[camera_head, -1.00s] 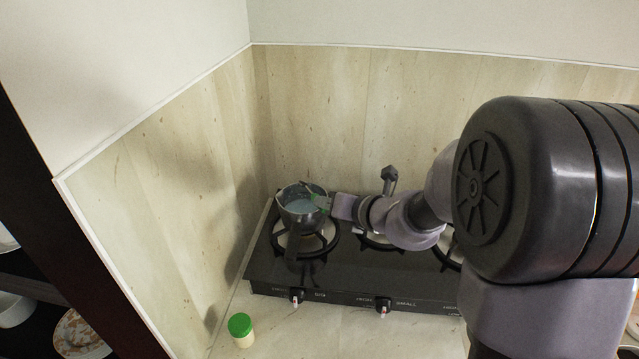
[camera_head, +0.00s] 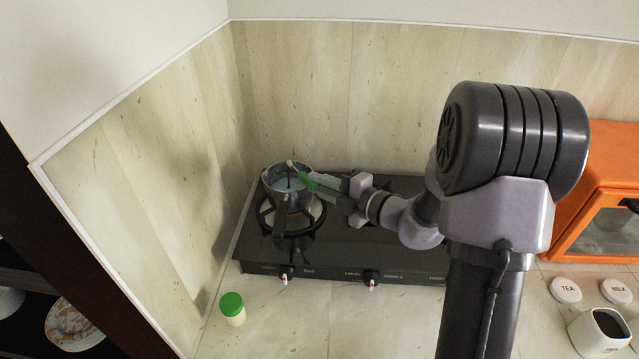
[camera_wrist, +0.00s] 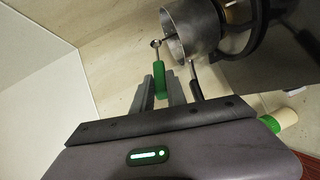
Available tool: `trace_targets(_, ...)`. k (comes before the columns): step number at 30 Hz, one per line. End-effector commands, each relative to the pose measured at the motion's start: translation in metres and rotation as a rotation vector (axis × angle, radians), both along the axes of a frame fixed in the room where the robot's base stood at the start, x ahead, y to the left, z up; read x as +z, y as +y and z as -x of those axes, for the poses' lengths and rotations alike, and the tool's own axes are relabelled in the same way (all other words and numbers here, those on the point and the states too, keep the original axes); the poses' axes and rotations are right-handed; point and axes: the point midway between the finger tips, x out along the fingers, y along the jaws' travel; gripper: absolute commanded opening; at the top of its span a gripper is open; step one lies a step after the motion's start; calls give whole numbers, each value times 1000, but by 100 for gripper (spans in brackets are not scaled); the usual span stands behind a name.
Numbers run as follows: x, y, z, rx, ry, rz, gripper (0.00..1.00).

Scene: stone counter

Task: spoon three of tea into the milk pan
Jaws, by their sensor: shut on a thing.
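The milk pan (camera_head: 278,205) stands on the left burner, its dark handle toward the front; it also shows in the wrist view (camera_wrist: 190,32). Pale liquid is in it, with a dark thin streak I cannot identify. My gripper (camera_head: 328,187) is right of the pan, shut on the green handle of a spoon (camera_head: 308,181). The spoon points left, its metal head near the pan's rim; in the wrist view the spoon (camera_wrist: 159,80) has its small head beside the pan. I cannot tell whether the head holds tea. An open white canister (camera_head: 590,335) with dark contents stands at lower right.
The black stove (camera_head: 330,245) sits in the wall corner. Lids marked TEA (camera_head: 566,290) and MILK (camera_head: 616,291) lie on the counter near an orange oven (camera_head: 600,190). A green-capped jar (camera_head: 232,308) stands front left. The counter between is clear.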

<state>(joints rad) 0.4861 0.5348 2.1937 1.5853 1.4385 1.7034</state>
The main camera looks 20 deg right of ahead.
Motion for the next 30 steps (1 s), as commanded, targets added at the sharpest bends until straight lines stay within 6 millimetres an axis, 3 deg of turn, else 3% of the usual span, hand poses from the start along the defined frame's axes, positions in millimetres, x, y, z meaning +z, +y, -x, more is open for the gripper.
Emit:
trace_targets(8,20,3,-1,83,-89,394,0)
trace_targets(12,29,7,-2,164,-182,804,0)
trace_targets(15,31,12,-1,193,-223,1008,0)
trace_targets(30,49,22,1,271,-325,1544,0)
